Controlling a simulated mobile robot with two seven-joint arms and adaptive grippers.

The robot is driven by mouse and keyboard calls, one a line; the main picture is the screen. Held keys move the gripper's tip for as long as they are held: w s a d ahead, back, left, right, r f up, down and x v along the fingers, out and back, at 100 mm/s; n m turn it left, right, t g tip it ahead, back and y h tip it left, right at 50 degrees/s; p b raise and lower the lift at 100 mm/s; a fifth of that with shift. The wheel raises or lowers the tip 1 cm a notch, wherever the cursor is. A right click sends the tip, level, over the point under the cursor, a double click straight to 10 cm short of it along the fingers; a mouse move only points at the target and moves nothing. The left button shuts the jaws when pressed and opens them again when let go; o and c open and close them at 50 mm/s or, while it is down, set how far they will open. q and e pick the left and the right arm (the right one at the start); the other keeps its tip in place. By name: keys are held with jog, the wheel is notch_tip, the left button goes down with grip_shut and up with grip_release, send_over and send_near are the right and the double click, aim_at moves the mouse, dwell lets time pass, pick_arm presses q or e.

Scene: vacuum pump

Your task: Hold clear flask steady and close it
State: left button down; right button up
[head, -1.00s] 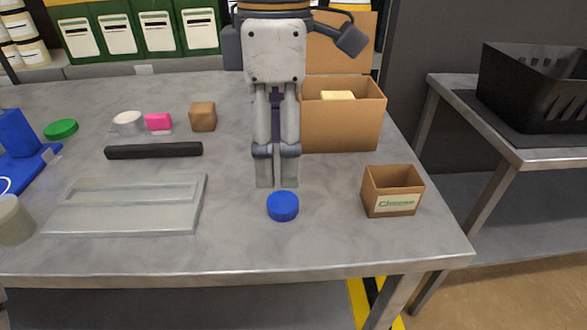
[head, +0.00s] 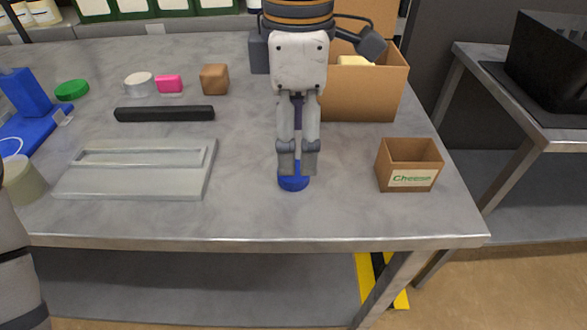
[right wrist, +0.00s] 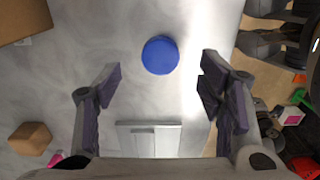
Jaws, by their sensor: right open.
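A blue round cap (head: 294,183) lies on the grey table near its front edge; it also shows in the right wrist view (right wrist: 160,55). My right gripper (head: 297,170) is open and points down just above and behind the cap. In the right wrist view its fingers (right wrist: 160,68) are spread wide, with the cap in line with the gap between them. A pale greenish-grey round vessel (head: 22,180) stands at the left edge, partly hidden; I cannot tell whether it is the clear flask. Part of my left arm shows at lower left, but its gripper does not.
A green lid (head: 72,90) lies at the back left.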

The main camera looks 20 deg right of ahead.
aim_at(297, 183)
jog(key=f, duration=0.5)
jog(key=shift+a+f, duration=0.15)
jog(key=shift+a, duration=0.05)
jog(key=c, duration=0.9)
